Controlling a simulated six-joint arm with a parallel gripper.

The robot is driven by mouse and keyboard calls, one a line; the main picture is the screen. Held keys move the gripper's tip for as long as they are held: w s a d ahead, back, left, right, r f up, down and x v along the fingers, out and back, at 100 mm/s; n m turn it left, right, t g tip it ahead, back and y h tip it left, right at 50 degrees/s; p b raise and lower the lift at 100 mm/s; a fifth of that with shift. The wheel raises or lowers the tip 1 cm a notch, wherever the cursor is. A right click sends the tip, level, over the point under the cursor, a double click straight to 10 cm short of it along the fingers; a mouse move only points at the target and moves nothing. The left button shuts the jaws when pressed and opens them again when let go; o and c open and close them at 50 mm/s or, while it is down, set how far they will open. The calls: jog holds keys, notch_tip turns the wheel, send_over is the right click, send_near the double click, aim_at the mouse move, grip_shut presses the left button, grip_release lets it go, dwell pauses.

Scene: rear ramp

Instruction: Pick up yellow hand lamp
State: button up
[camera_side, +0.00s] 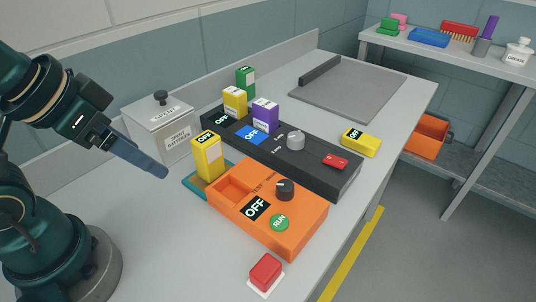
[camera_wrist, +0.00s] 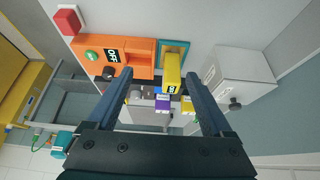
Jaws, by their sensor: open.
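Several yellow box-shaped units with OFF labels are in the side view, and I cannot tell for sure which is the hand lamp. One yellow unit (camera_side: 208,157) stands upright on a teal pad (camera_side: 190,183) beside the orange box. Another yellow unit (camera_side: 234,101) stands at the black panel's far left end. A third yellow unit (camera_side: 361,143) lies flat on the bench to the right. My gripper (camera_side: 164,172) is open and empty, left of the upright unit on the pad and apart from it. In the wrist view that unit (camera_wrist: 172,70) appears between my fingertips (camera_wrist: 160,74).
A grey lidded box (camera_side: 160,130) stands close behind my gripper. An orange box (camera_side: 268,208) with a knob and a black panel (camera_side: 315,170) holding purple and green units fill the bench middle. A red button (camera_side: 265,272) is at the front. A grey plate (camera_side: 348,92) lies at the back.

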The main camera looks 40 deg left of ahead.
jog(key=shift+r, duration=0.1)
jog(key=g, duration=0.4)
send_over(206, 137)
jog(key=s+d, duration=0.1)
jog(key=s, duration=0.1)
jog(key=shift+w+f, duration=0.1)
jog(key=shift+f, duration=0.3)
jog(key=shift+g, duration=0.7)
jog(key=f, duration=0.1)
jog(key=w+f, duration=0.1)
jog(key=f, duration=0.1)
jog(key=a+f, duration=0.1)
jog(key=f, duration=0.1)
jog(key=shift+w, duration=0.35)
jog(key=shift+f, duration=2.7)
grip_shut()
